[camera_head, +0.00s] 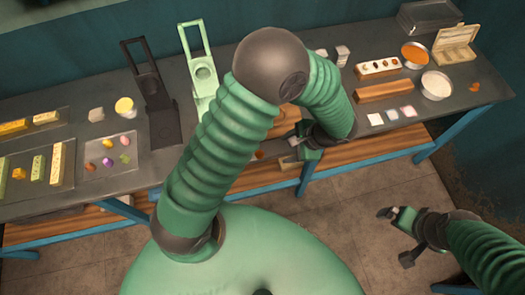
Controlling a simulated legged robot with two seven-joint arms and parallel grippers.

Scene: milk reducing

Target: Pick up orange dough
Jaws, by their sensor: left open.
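Several small coloured dough lumps lie on a light tray (132,170) at the left of the table; one of them, at its lower left, looks orange (90,167). Another orange lump (474,87) lies at the far right end of the table. I cannot tell which is the orange dough. My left gripper (292,150) is open at the table's front edge, partly hidden by my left arm, well to the right of the tray. My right gripper (396,236) is open and empty over the floor, in front of the table.
A black press (160,100) and a green press (203,75) stand right of the tray. Wooden blocks (384,90), an orange-filled bowl (414,53), a white-filled bowl (437,84) and a wooden box (455,45) stand at the right. My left arm hides the table's middle.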

